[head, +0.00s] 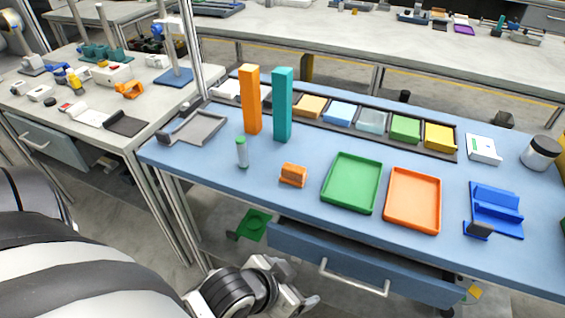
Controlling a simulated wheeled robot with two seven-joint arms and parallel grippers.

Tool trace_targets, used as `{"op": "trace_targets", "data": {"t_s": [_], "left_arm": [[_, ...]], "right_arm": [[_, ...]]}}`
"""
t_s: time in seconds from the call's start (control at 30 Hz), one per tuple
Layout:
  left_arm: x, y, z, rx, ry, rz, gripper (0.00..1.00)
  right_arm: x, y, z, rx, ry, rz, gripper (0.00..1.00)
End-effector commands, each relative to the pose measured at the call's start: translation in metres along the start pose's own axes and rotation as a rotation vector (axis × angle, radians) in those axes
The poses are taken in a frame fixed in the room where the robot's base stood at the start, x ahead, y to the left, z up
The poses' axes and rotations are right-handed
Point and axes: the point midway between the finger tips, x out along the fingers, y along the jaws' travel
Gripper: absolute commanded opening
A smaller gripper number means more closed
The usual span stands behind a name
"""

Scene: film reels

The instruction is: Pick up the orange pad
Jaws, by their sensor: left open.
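A small orange pad (293,174) with a block-like shape sits on the blue tabletop (215,168), near the front edge and left of the green tray (351,183). My left gripper (297,285) is at the bottom of the head view, in front of the table and below its top. It is open, with nothing seen between its fingers, and well apart from the orange pad. My right gripper is not in view.
An orange tray (413,200) lies right of the green one. A small green-capped bottle (242,153) stands left of the pad. Tall orange (250,100) and teal (283,105) posts rise behind. A blue holder (495,210) is far right. The drawer (365,270) sits under the tabletop.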

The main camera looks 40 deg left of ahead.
Motion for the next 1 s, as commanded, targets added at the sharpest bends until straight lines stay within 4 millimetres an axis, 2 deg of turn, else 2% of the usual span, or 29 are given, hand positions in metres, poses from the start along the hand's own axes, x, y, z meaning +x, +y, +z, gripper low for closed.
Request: {"op": "trace_targets", "data": {"t_s": [0.17, 0.27, 0.47, 0.63, 0.73, 0.8, 0.9, 1.0], "left_arm": [[-0.025, -0.011, -0.009, 0.068, -0.153, -0.006, 0.80], [-0.038, -0.012, -0.021, 0.187, -0.214, 0.021, 0.80], [-0.045, -0.007, -0.072, 0.713, -0.209, 0.141, 0.80], [-0.044, -0.015, -0.119, 1.287, -0.156, 0.209, 0.80], [-0.049, -0.033, -0.149, 1.681, -0.155, 0.234, 0.80], [-0.055, -0.053, -0.168, 1.947, -0.183, 0.255, 0.80], [-0.069, -0.085, -0.191, 2.253, -0.244, 0.294, 0.80], [-0.086, -0.113, -0.207, 2.462, -0.301, 0.344, 0.80]], "right_arm": [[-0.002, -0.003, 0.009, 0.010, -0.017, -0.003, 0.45], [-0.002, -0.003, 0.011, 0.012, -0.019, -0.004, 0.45], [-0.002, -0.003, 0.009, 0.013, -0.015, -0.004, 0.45], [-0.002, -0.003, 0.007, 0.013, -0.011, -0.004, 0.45], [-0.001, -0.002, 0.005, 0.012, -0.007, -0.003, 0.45], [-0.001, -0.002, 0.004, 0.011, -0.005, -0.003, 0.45], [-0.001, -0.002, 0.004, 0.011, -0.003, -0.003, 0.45], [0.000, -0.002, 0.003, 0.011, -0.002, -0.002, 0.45]]}}
